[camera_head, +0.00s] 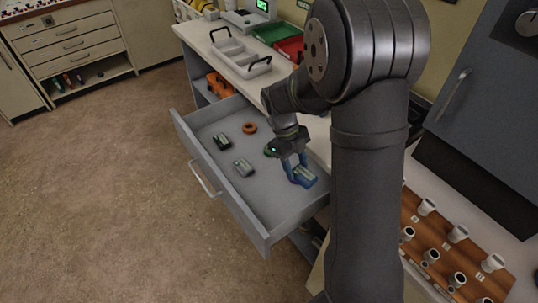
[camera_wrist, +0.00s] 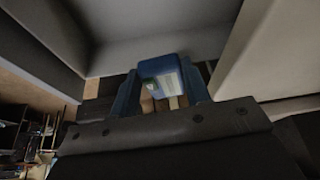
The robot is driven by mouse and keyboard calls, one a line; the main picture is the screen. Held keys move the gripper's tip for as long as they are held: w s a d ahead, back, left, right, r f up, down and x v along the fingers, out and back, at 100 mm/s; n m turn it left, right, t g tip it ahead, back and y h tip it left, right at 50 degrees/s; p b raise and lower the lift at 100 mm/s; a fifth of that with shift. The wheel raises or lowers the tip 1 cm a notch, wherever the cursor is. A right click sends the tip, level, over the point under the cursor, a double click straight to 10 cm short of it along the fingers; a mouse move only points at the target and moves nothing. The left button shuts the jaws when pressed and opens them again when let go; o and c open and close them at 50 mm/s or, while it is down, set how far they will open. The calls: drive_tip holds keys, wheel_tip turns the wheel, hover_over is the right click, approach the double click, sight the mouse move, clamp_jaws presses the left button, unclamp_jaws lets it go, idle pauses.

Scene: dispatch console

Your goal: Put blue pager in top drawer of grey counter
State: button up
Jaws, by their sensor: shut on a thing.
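The blue pager (camera_head: 303,176) is held between the fingers of my gripper (camera_head: 296,168), over the right part of the open top drawer (camera_head: 225,170) of the grey counter (camera_head: 196,72). In the wrist view the blue pager (camera_wrist: 162,78) sits between the two blue fingertips of my gripper (camera_wrist: 160,98), with its label facing the camera. The pager is low over the drawer; I cannot tell whether it touches the drawer floor. The drawer is pulled far out, with its handle (camera_head: 205,181) on the front.
In the drawer lie a dark pager (camera_head: 222,141), a grey pager (camera_head: 243,167), an orange ring (camera_head: 249,128) and a green thing (camera_head: 270,150) beside my wrist. A white tray (camera_head: 240,57) stands on the countertop. A wooden rack with white cups (camera_head: 457,233) is at right.

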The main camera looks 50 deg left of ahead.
drive_tip(key=f, duration=0.3)
drive_tip(key=shift+w+d+f+m, duration=0.2)
drive_tip(key=shift+d+f+m, duration=0.1)
drive_tip(key=shift+f+m, duration=0.1)
hover_over(265, 195)
drive_tip(key=a, duration=0.2)
drive_tip(key=f, duration=0.6)
drive_tip(key=shift+d+f, duration=0.25)
drive_tip(key=shift+f, duration=1.95)
drive_tip(key=shift+f, duration=0.15)
drive_tip(key=o, duration=1)
drive_tip(key=v, duration=1.2)
drive_tip(key=shift+w, duration=0.15)
